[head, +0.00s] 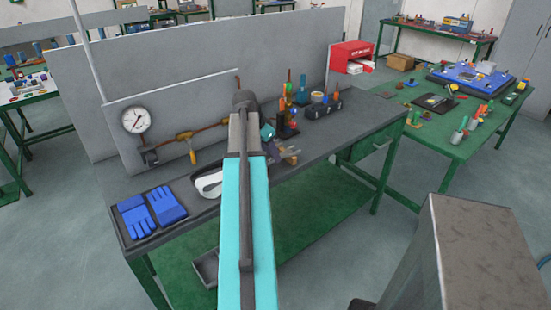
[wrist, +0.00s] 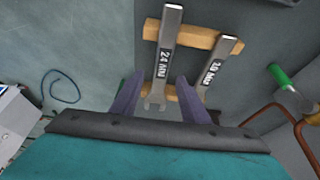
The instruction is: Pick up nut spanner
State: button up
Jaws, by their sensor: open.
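Two grey metal spanners rest across a light wooden holder (wrist: 200,36) in the wrist view. One spanner (wrist: 166,45) is marked 24 MM. The other (wrist: 217,62), to its right, carries a marking that looks like 30 MM. My gripper (wrist: 158,88) is open, with its two purple fingers on either side of the lower end of the 24 mm spanner. The jaws do not grip it, and I cannot tell whether a finger touches it. In the head view, my arm partly hides this spot on the workbench.
The grey workbench (head: 335,135) carries blue gloves (head: 152,211) at the left and a pressure gauge (head: 136,120) on an upright panel. Several tools (head: 301,90) stand behind the gripper's area. A green-handled tool (wrist: 280,77) lies right of the spanners.

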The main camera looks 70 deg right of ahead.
jog(key=shift+x, duration=0.75)
jog(key=shift+f, duration=0.2)
dwell(0.7)
grip_shut()
jog(key=shift+r, duration=0.1)
jog(key=shift+r+b, duration=0.3)
jog(key=shift+r, duration=1.05)
jog(key=s+d+r+b, duration=0.1)
jog(key=s+r+b, duration=0.1)
jog(key=s, duration=1.4)
jog(key=shift+d+r+b, duration=0.2)
jog(key=shift+r+b, duration=0.1)
jog(key=shift+b, duration=0.2)
